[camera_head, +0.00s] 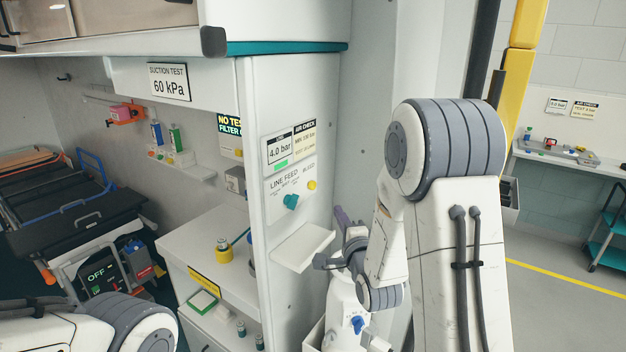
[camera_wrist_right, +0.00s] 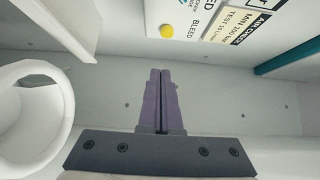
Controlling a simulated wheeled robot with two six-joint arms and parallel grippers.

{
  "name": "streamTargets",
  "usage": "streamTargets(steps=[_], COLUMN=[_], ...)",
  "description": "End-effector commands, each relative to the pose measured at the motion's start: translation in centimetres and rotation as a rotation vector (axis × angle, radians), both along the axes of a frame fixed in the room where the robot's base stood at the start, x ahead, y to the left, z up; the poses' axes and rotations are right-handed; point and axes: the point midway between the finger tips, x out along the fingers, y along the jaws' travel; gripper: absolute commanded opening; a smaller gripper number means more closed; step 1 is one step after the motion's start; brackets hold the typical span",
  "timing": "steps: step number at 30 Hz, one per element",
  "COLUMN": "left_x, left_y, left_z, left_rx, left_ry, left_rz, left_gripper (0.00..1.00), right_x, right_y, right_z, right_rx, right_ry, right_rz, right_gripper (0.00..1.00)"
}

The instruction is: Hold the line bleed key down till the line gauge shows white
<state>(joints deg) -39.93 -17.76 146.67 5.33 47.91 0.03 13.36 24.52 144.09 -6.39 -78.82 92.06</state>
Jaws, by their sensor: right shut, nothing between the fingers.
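The line bleed key is a yellow round button (camera_head: 312,185) under the word BLEED on the white wall panel. It also shows in the right wrist view (camera_wrist_right: 167,31), above and apart from the fingertips. The line gauge (camera_head: 279,149) on the same panel reads 4.0 bar, with a green strip under it. My right gripper (camera_head: 339,210), with purple fingers, is right of and below the key. In the wrist view its fingers (camera_wrist_right: 160,73) are shut together with nothing between them. My left arm shows at the lower left; its gripper is out of view.
A teal knob (camera_head: 291,201) sits left of the key. A small white shelf (camera_head: 303,247) juts out below the panel, close to my right gripper. An AIR CHECK card (camera_head: 304,138) is beside the gauge. A counter (camera_head: 215,262) stands to the left.

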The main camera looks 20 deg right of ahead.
Motion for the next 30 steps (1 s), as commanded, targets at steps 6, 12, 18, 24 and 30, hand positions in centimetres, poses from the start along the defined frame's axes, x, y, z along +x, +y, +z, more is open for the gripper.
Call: streamTargets(steps=[6,12,18,24,30], left_x=[0.0,0.0,0.0,0.0,0.0], left_y=[0.0,0.1,0.1,0.1,0.1], left_z=[2.5,4.5,5.4,5.5,5.5], left_rx=[0.000,0.000,0.000,0.000,0.000], left_ry=[0.000,0.000,0.000,0.000,0.000], left_rz=[0.001,0.002,0.002,0.001,0.001], left_gripper=[0.80,0.80,0.80,0.80,0.80], right_x=[5.1,8.6,10.2,10.5,10.5], right_y=[-0.6,0.1,1.3,1.6,1.6], right_z=[0.4,0.4,0.2,0.0,0.0], right_rx=[-0.001,-0.002,-0.002,-0.001,-0.001], right_ry=[-0.001,0.000,-0.001,-0.001,-0.001], right_rz=[0.002,0.005,0.002,0.002,0.001], right_gripper=[0.00,0.00,0.00,0.00,0.00])
